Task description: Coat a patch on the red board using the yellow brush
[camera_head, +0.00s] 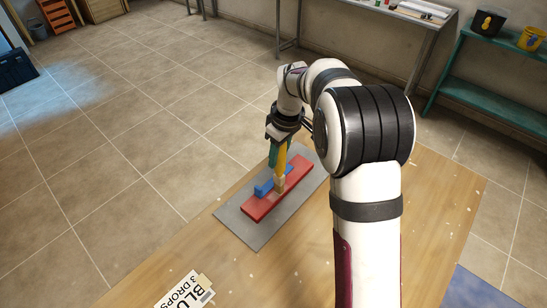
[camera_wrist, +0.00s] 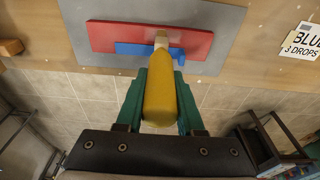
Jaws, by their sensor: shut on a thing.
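The red board (camera_head: 257,208) lies on a grey mat (camera_head: 229,216). It also shows in the wrist view (camera_wrist: 107,38). My gripper (camera_head: 278,153) has green fingers, shut on the handle of the yellow brush (camera_head: 283,158). The handle fills the space between the fingers in the wrist view (camera_wrist: 160,98). The brush points down, its pale tip (camera_wrist: 161,40) over the red board near the blue piece. I cannot tell if the tip touches the board. The board under the tip is partly hidden.
A blue piece (camera_head: 264,188) lies along the red board's long side. A white card (camera_head: 188,288) with "BLU" and "3 DROPS" lies on the wooden table (camera_head: 150,275). A blue sheet (camera_head: 473,291) is at the lower right. Bare table surrounds the mat.

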